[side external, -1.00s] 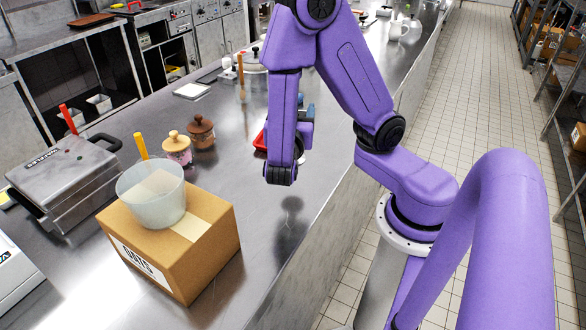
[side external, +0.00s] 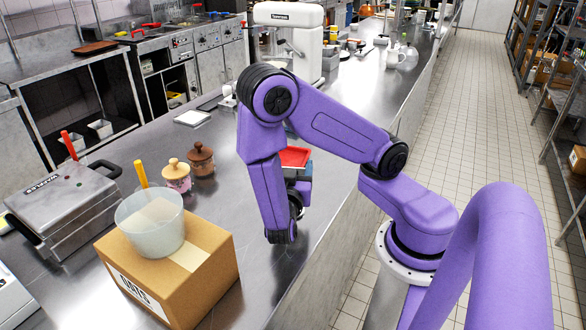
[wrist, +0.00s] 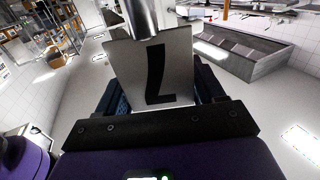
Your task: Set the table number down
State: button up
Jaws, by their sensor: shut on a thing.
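The table number (wrist: 182,58) is a pale grey card with a black numeral, which shows as an upside-down 7 in the wrist view. It sits between the dark blue fingers of my gripper (wrist: 160,98), which is shut on it. A shiny metal cylinder (wrist: 142,18) overlaps the card's top edge; I cannot tell whether it belongs to the table number. In the side view my gripper (side external: 299,185) is mostly behind my forearm, above the counter near its right edge. The table number cannot be made out there.
The steel counter (side external: 225,200) has a red tray (side external: 294,157) just beyond my gripper. A cardboard box (side external: 205,262) carries a translucent tub (side external: 150,228). Two lidded jars (side external: 177,175) and a metal press (side external: 65,205) stand left. A white mixer (side external: 290,40) stands behind.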

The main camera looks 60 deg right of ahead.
jog(key=shift+f, duration=0.15)
jog(key=o, duration=1.5)
jog(key=v, duration=1.2)
jog(key=shift+a, duration=0.1)
